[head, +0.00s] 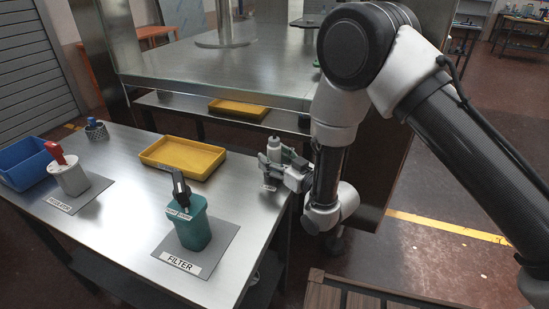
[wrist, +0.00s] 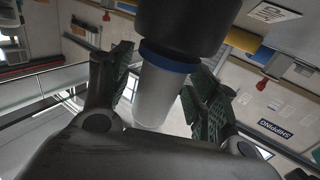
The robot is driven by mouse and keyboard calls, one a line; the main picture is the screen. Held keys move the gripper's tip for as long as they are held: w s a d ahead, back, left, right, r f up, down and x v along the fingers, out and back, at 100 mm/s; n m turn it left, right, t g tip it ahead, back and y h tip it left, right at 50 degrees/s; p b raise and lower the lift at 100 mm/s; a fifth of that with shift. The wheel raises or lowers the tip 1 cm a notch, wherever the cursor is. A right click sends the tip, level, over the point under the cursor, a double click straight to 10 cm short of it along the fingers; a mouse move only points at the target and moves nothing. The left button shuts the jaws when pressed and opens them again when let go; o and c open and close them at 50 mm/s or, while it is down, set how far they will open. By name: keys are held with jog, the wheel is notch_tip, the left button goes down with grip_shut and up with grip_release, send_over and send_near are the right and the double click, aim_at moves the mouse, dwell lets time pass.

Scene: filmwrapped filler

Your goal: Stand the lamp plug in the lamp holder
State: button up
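My gripper (wrist: 165,95) has its two dark green ridged finger pads on either side of a white cylinder with a blue band and a wide black end (wrist: 166,92), which I take to be the lamp plug. No holder marked as the lamp's can be read.
A teal holder (head: 194,232) with a dark-handled piece stands on a mat marked FILTER. A white holder (head: 72,181) with a red-handled piece stands left. The table's centre (head: 125,215) is clear.

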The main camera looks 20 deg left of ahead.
jog(key=v, duration=1.2)
jog(key=w+d+r+m+t+h, duration=0.25)
jog(key=w+d+r+h, duration=0.35)
jog(key=w, duration=0.4)
jog(key=w+d+r+m+g+h, duration=0.1)
jog(key=d+r+m+h, duration=0.1)
jog(key=d+r, duration=0.5)
jog(key=w+d+r+m+g+h, duration=0.1)
jog(key=d+r+m+h, duration=0.15)
jog(key=d, duration=0.95)
jog(key=s+d+r+m+g+h, duration=0.1)
jog(key=s+d+r+h, duration=0.25)
jog(key=s+d, duration=0.4)
jog(key=s+d+r+m+g, duration=0.2)
jog(key=s+d, duration=0.4)
jog(key=s, duration=0.4)
jog(key=s+d+r+m+g+h, duration=0.1)
jog(key=s+d+r+g, duration=0.1)
jog(key=s+d, duration=0.5)
jog(key=s+r, duration=0.1)
jog(key=s, duration=0.2)
jog(key=shift+s+d+m, duration=0.15)
jog(key=shift+d+m, duration=0.2)
jog(key=shift+m, duration=0.05)
jog(key=shift+r, duration=0.1)
